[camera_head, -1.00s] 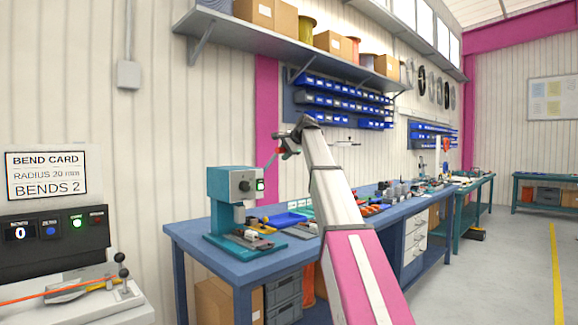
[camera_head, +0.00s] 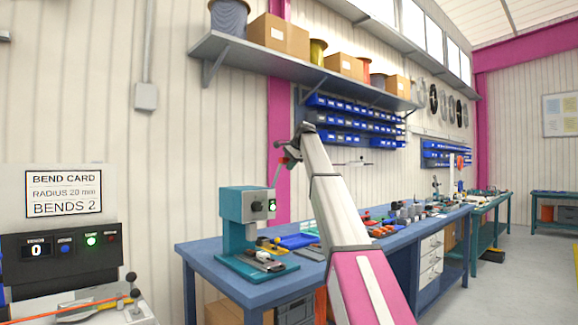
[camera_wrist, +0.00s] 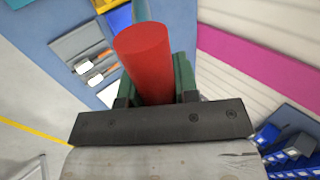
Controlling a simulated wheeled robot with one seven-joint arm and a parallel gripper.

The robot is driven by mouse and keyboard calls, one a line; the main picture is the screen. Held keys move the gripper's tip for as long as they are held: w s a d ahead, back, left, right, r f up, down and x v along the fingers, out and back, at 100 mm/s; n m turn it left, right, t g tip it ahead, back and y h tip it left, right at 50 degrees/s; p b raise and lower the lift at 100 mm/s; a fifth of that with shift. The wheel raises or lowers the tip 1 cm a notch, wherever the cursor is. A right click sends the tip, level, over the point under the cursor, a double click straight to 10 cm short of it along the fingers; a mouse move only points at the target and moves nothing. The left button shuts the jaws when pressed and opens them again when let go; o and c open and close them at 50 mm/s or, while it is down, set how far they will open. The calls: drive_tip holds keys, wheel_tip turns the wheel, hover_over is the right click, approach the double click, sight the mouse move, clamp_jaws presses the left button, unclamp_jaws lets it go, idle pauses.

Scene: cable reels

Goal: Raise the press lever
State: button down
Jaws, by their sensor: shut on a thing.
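The teal press (camera_head: 246,216) stands on the near end of the blue workbench. Its thin lever (camera_head: 275,180) slants steeply up from the press's right side to my gripper (camera_head: 285,158). In the wrist view the lever's red grip (camera_wrist: 143,58) fills the space between the green fingers of my gripper (camera_wrist: 153,88), which is shut on it. The grip's round end faces the camera. In the head view the fingers are small and partly hidden by the wrist.
The workbench (camera_head: 215,282) holds a blue tray (camera_head: 297,241) and several small parts right of the press. Blue bins (camera_head: 350,113) hang on the wall behind my arm. A shelf (camera_head: 290,62) with boxes runs above. A bending machine (camera_head: 70,255) stands at left.

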drive_tip(key=c, duration=0.9)
unclamp_jaws()
drive_tip(key=shift+o, duration=0.2)
drive_tip(key=v, duration=1)
drive_tip(key=shift+s+d+r, duration=0.15)
drive_tip(key=shift+s+r, duration=0.05)
drive_tip(key=shift+r, duration=0.05)
